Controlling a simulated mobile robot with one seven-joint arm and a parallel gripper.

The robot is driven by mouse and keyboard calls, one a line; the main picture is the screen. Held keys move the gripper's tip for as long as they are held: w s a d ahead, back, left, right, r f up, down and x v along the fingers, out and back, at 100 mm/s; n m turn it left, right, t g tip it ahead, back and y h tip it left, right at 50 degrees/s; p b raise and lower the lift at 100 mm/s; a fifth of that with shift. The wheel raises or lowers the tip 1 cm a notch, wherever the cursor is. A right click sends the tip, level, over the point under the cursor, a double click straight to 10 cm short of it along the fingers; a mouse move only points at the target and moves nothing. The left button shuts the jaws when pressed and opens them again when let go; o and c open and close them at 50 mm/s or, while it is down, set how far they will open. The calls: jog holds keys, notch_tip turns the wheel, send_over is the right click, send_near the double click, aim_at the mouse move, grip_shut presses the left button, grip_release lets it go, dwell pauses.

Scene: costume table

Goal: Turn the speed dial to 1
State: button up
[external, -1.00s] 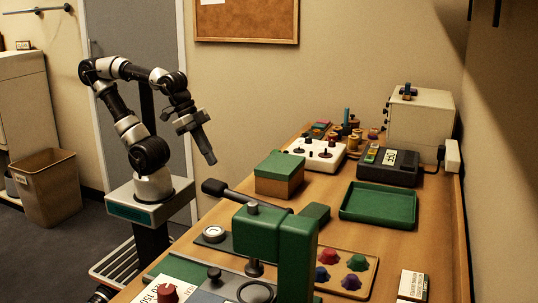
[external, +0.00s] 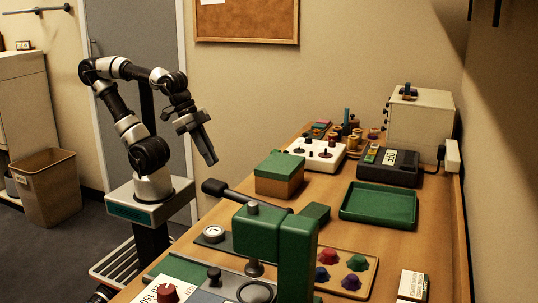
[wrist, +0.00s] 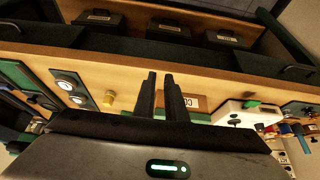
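My gripper (external: 208,152) hangs in the air left of the table, pointing down and clear of everything. In the wrist view its two dark fingers (wrist: 162,90) stand slightly apart with nothing between them. No dial readable as the speed dial shows. A red knob (external: 168,293) sits on a white numbered plate at the bottom edge of the external view, partly cut off; its setting cannot be read. A white box with dark knobs (external: 317,153) stands farther back, also in the wrist view (wrist: 238,114); its markings are too small to read.
A green press-like machine with a lever (external: 275,235) stands in the foreground. Behind it are a green-lidded box (external: 279,175) and a green tray (external: 378,218). A board with several coloured knobs (external: 330,256) lies beside the machine. The air around my gripper is free.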

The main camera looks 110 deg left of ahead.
jog(key=o, duration=0.7)
jog(key=w+r+p, duration=0.1)
jog(key=w+a+r, duration=0.1)
jog(key=r, duration=0.1)
jog(key=w+r+p, duration=0.1)
jog(key=r, duration=0.1)
jog(key=shift+a+r+p, duration=0.1)
jog(key=shift+a+p, duration=0.05)
jog(key=shift+p, duration=0.2)
jog(key=shift+c, duration=0.2)
jog(key=w+a+r+m+g+y+p, duration=0.1)
jog(key=w+a+r+g+p, duration=0.1)
jog(key=w+a+r+p, duration=0.55)
jog(key=w+a+r+m+g+p, duration=0.15)
jog(key=w+a+r+p, duration=0.25)
jog(key=w+r, duration=0.55)
jog(key=m+g+h+p, duration=0.1)
jog(key=m+g+p, duration=0.1)
jog(key=p, duration=1)
send_over(332, 141)
notch_tip(332, 141, down, 7)
jog(key=f, duration=1.6)
jog(key=shift+a+f, duration=0.2)
jog(key=shift+f, duration=0.15)
jog(key=shift+c, duration=0.2)
grip_shut()
